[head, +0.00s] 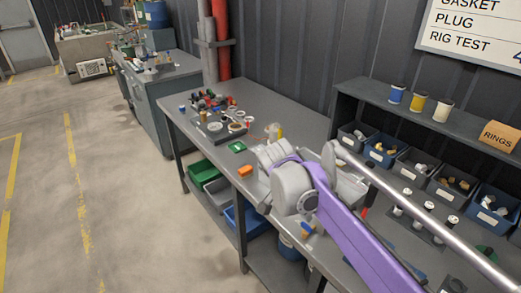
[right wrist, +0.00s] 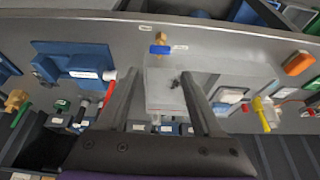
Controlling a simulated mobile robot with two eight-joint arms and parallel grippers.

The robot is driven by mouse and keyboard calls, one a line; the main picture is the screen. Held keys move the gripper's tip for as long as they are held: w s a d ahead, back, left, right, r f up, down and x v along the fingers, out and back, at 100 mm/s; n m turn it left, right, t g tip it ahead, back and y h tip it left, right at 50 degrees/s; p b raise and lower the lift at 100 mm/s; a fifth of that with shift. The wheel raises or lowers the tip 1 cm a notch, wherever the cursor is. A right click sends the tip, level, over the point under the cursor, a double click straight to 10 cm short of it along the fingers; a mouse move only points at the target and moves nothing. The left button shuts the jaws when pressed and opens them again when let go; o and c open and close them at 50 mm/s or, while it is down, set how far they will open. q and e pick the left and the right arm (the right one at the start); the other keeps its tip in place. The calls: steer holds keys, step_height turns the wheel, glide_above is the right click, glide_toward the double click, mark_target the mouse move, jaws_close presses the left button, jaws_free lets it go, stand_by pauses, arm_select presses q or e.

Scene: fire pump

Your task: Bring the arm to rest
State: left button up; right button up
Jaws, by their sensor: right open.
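My right arm (head: 345,225), purple and grey, comes in from the lower right of the head view and reaches over the workbench (head: 262,97). Its bulky grey joints hide part of the bench top, and its fingers cannot be made out there. In the right wrist view my right gripper (right wrist: 159,76) has its two dark fingers spread wide apart over the bench. A pale block-like thing (right wrist: 158,98) shows between and beyond the fingers, with no contact visible. My left gripper is not in view.
A brass fitting with a blue handle (right wrist: 160,50) lies beyond the fingertips. A blue fixture (right wrist: 75,62) is at left, an orange piece (right wrist: 299,63) at right. In the head view, a shelf (head: 372,97) and bins (head: 383,152) stand right; the floor (head: 105,190) at left is clear.

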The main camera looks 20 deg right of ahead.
steer(key=s+a+f+n+t+y, duration=0.2)
steer(key=s+f+n, duration=0.4)
steer(key=s, duration=0.4)
steer(key=s+a+f+n+t+y, duration=0.1)
steer(key=s+a+f+n, duration=0.3)
steer(key=s, duration=0.6)
step_height(320, 180, down, 2)
steer(key=n+y, duration=0.1)
steer(key=n, duration=0.2)
steer(key=shift+f+n+t, duration=0.2)
steer(key=shift+n+t, duration=0.1)
steer(key=shift+t, duration=0.1)
